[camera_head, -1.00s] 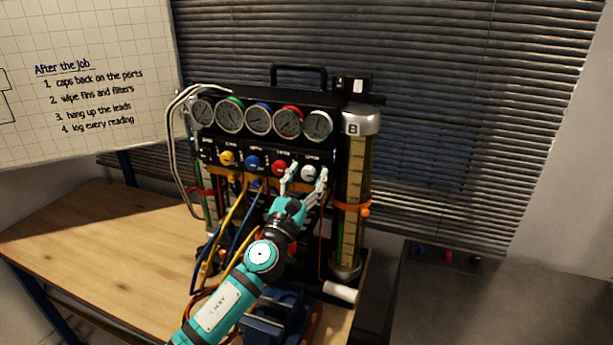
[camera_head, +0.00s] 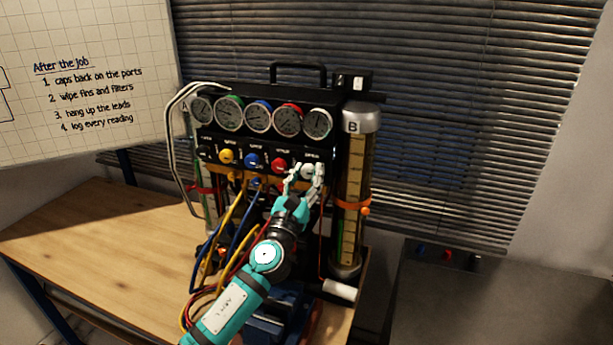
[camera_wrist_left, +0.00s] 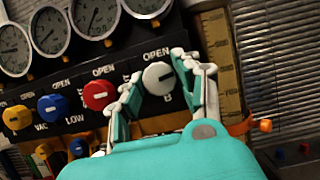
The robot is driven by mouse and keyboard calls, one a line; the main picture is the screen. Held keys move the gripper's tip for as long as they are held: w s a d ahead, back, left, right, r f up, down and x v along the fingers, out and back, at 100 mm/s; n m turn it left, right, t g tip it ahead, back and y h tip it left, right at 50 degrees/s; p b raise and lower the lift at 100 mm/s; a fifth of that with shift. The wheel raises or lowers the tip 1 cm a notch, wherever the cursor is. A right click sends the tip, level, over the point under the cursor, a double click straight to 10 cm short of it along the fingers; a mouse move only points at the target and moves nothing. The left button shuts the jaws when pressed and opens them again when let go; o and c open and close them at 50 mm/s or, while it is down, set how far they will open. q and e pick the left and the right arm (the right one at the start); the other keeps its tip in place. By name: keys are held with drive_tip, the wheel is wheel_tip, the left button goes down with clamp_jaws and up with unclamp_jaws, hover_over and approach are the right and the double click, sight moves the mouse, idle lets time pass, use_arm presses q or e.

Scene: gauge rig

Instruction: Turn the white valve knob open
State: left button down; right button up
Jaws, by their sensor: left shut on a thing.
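The white valve knob (camera_head: 308,172) is the rightmost knob on the black gauge panel. In the left wrist view the white knob (camera_wrist_left: 158,78) sits between the two fingers of my left gripper (camera_wrist_left: 158,88), under an "OPEN" label. A pale line on its face lies tilted. My left gripper (camera_head: 304,178) is shut on the knob, one finger on each side. In the head view the fingers hide part of the knob. My right gripper is in neither view.
The red knob (camera_head: 279,166) is just left of the gripper, with blue (camera_head: 253,161) and yellow (camera_head: 227,156) knobs farther left. Gauges (camera_head: 317,123) line up above. Hoses (camera_head: 237,215) hang below. Cylinder B (camera_head: 353,190) stands close on the right.

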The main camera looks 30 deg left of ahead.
use_arm(q)
drive_tip(key=n+y, duration=0.1)
drive_tip(key=n, duration=0.2)
drive_tip(key=n+g+y, duration=0.1)
drive_tip(key=n+y, duration=0.1)
drive_tip(key=n, duration=0.1)
drive_tip(key=shift+d+n+g+y, duration=0.1)
drive_tip(key=shift+n+g+y, duration=0.2)
drive_tip(key=shift+n, duration=0.1)
drive_tip(key=n+y, duration=0.1)
drive_tip(key=n, duration=0.1)
drive_tip(key=n+g, duration=0.1)
drive_tip(key=n, duration=0.2)
drive_tip(key=shift+g+y, duration=0.3)
drive_tip(key=shift+y, duration=0.1)
drive_tip(key=n+g+p, duration=0.1)
drive_tip(key=n, duration=0.3)
drive_tip(key=shift+d+r+g+y+p, duration=0.1)
drive_tip(key=shift+r+g+y+p, duration=0.05)
drive_tip(key=shift+g+y+p, duration=0.2)
drive_tip(key=n+g+p, duration=0.2)
drive_tip(key=n, duration=0.2)
drive_tip(key=shift+n, duration=0.4)
drive_tip(key=c, duration=0.9)
unclamp_jaws()
drive_tip(key=shift+c, duration=0.2)
